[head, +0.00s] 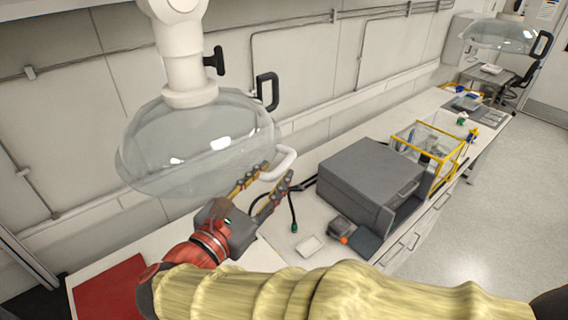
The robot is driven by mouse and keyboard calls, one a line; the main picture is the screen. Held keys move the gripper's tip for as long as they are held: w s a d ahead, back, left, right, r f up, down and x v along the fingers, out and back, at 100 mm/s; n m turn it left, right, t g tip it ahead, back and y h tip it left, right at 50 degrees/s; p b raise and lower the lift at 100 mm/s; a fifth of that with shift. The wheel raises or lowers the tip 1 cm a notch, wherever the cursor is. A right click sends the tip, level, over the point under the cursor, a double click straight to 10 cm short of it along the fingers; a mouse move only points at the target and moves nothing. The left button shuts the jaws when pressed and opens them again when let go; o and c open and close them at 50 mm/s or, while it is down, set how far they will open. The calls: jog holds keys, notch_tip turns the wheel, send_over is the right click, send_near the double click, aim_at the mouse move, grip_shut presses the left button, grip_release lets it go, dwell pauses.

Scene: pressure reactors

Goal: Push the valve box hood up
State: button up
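A clear dome hood (190,145) hangs from a white arm at the left, over the bench. A white loop handle (292,157) stands out from its right lower edge, and a black handle (268,92) sits higher on its right. I cannot tell for sure whether this dome is the valve box hood. My gripper (277,171) is at the white handle with its two fingers spread. The handle's lower part shows between the fingertips; whether they touch it is not clear. A yellow-framed clear box (432,152) stands farther along the bench.
A dark grey box (370,172) sits on the bench right of my gripper. A small grey device (342,228), a white tray (310,246) and a black cable lie near it. A second clear hood (500,37) hangs far right. The floor at right is clear.

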aim_at(284, 162)
jog(key=shift+p+x, duration=0.45)
jog(key=shift+x, duration=2.3)
jog(key=shift+c, duration=1.1)
grip_shut()
